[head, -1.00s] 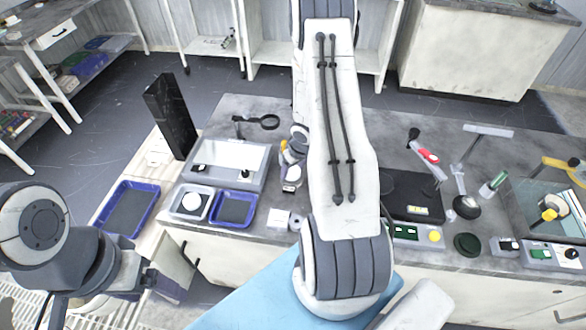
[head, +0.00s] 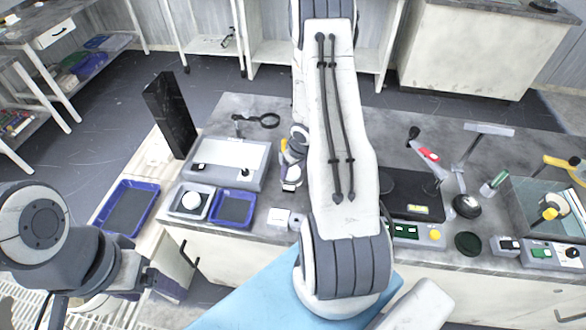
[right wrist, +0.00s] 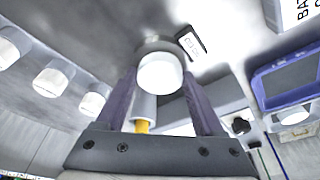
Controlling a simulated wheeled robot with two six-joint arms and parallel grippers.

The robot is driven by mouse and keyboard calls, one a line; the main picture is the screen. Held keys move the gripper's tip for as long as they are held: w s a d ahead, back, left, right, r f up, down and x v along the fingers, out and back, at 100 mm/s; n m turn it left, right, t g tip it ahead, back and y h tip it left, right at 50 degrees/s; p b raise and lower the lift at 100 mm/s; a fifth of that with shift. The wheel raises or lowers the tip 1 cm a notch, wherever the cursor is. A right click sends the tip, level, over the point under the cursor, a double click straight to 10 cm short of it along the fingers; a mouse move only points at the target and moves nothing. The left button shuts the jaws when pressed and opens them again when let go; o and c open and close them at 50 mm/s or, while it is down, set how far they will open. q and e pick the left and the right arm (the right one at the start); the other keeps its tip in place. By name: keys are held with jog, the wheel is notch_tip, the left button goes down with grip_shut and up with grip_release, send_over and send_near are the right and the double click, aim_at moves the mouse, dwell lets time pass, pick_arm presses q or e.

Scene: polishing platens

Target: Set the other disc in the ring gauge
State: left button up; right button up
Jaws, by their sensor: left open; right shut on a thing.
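My right arm crosses the middle of the head view, and its hand is largely hidden behind the arm. In the right wrist view my right gripper (right wrist: 160,95) is shut, with its two dark fingers on either side of a round white-faced disc (right wrist: 160,73). A grey rim shows above that disc. My left gripper (head: 170,288) is at the lower left of the head view, small and dark, away from the bench objects, and open. I cannot pick out the ring gauge with certainty; a small white block (head: 278,218) stands near the bench's front edge.
A tall black block (head: 170,115) and another blue tray (head: 128,208) are further left. Tools crowd the right side.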

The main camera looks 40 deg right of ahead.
jog(key=shift+f, duration=0.15)
dwell(0.5)
jog(key=o, duration=1.5)
jog(key=p+v, duration=0.6)
jog(key=v, duration=0.4)
jog(key=shift+s+r, duration=0.1)
jog(key=shift+r, duration=0.15)
